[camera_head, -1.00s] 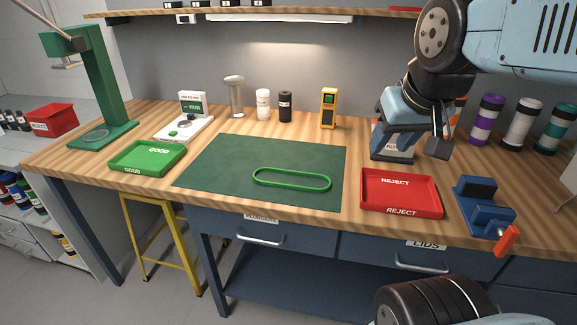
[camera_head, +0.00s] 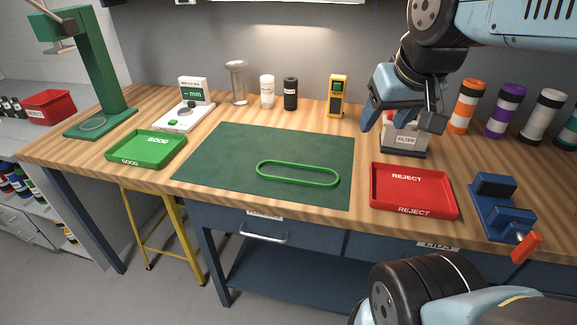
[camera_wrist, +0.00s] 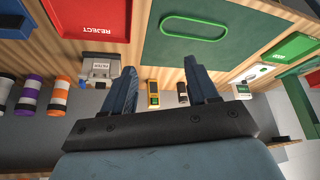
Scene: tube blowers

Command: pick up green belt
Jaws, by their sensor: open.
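The green belt (camera_head: 298,174) is a thin oval loop lying flat on the dark green mat (camera_head: 225,165), near the mat's front right part. In the wrist view the belt (camera_wrist: 194,28) shows near the top, beyond the fingertips. My gripper (camera_head: 401,124) is open and empty, above the back right of the table, to the right of and behind the belt. In the wrist view its two fingers (camera_wrist: 163,82) are spread wide with nothing between them.
A red REJECT tray (camera_head: 412,193) stands right of the mat, a green GOOD tray (camera_head: 147,149) left. A filter box (camera_head: 405,140) stands below my gripper. A yellow meter (camera_head: 337,97) and bottles line the back. A blue vise (camera_head: 502,206) sits at the right.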

